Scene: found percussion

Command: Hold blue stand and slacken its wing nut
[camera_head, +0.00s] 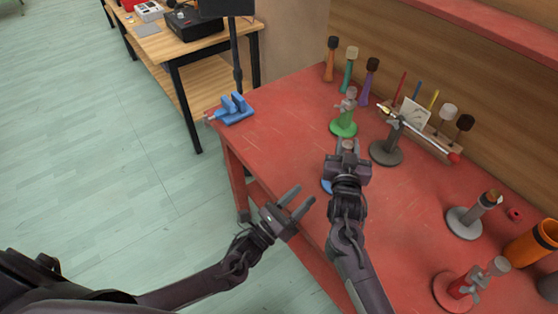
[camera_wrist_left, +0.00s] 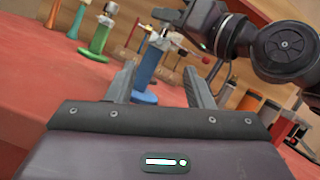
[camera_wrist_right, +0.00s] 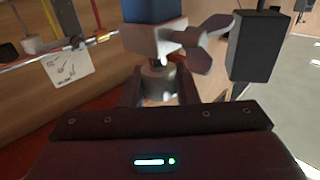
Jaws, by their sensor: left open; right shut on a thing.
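The blue stand shows in the left wrist view as an upright blue post (camera_wrist_left: 149,64) on a round blue base. In the head view only a bit of its base (camera_head: 326,186) shows past my right arm. My right gripper (camera_head: 348,150) is shut on a grey metal part (camera_wrist_right: 158,82) at the stand's top. The wing nut (camera_wrist_right: 208,40) shows beside a pale collar in the right wrist view, clear of the fingers. My left gripper (camera_head: 303,198) is open and empty near the table's front edge, apart from the stand, its fingers pointing toward it.
A green stand (camera_head: 343,127) and a dark grey stand (camera_head: 386,152) stand behind on the red table (camera_head: 285,130). A grey stand (camera_head: 464,222) and a red stand (camera_head: 450,292) are at right. A blue vise (camera_head: 236,109) sits at the far left corner.

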